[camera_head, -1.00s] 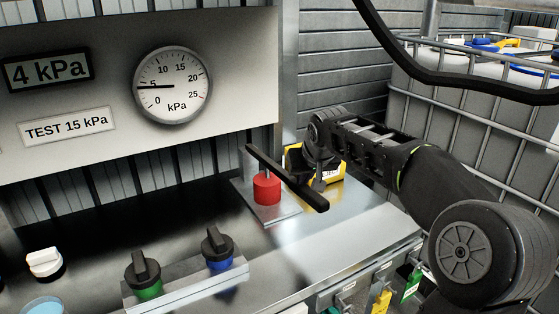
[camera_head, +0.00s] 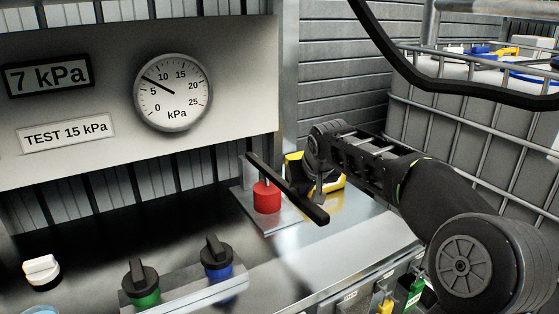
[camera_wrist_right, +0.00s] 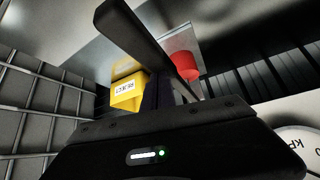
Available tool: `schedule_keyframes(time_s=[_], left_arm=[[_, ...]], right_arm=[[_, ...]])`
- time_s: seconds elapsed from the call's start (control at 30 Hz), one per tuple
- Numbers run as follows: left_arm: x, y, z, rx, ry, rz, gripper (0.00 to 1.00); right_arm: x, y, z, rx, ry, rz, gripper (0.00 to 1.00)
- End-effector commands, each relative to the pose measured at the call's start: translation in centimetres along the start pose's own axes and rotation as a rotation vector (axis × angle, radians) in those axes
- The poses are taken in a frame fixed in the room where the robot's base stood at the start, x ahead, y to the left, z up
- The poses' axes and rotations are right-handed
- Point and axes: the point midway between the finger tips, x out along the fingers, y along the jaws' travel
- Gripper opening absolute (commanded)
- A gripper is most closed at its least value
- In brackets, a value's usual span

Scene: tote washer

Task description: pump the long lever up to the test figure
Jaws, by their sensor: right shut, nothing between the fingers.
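The long black lever (camera_head: 290,190) slopes across a red pump body (camera_head: 267,197) on a metal plate. Its near end points down to the right. The round gauge (camera_head: 173,91) has its needle between 5 and 10, and the display (camera_head: 49,76) reads 7 kPa. The test label (camera_head: 66,132) says TEST 15 kPa. My right gripper (camera_head: 319,188) is shut and empty, just beside the lever's near part on its far side; I cannot tell whether they touch. The lever (camera_wrist_right: 140,40) also crosses the right wrist view close to the gripper. My left gripper is not in view.
A yellow box (camera_head: 332,182) stands behind my right gripper. Green (camera_head: 142,283) and blue (camera_head: 216,257) knobs sit on a rail at the front. A white knob (camera_head: 42,271) is at left. A caged tank (camera_head: 430,125) stands at right, and a black hose hangs above.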

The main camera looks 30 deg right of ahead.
Motion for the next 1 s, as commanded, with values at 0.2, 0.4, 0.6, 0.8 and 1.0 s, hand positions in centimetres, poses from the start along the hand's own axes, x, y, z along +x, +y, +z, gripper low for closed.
schedule_keyframes(time_s=[0.2, 0.4, 0.6, 0.8, 1.0], left_arm=[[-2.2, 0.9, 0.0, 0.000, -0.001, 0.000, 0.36], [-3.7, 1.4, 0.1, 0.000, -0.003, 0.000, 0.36], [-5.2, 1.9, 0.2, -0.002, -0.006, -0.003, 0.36], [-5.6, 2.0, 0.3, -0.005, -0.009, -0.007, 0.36], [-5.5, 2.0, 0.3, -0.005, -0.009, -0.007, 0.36]], right_arm=[[-2.2, 0.0, -1.6, -0.001, -0.004, 0.000, 0.00], [-4.0, 0.0, -3.0, 0.000, -0.004, 0.001, 0.00], [-5.7, 0.0, -4.3, 0.001, -0.004, 0.001, 0.00], [-6.4, 0.0, -4.8, 0.000, -0.004, 0.001, 0.00], [-6.3, 0.0, -4.8, 0.000, -0.002, 0.000, 0.00]])
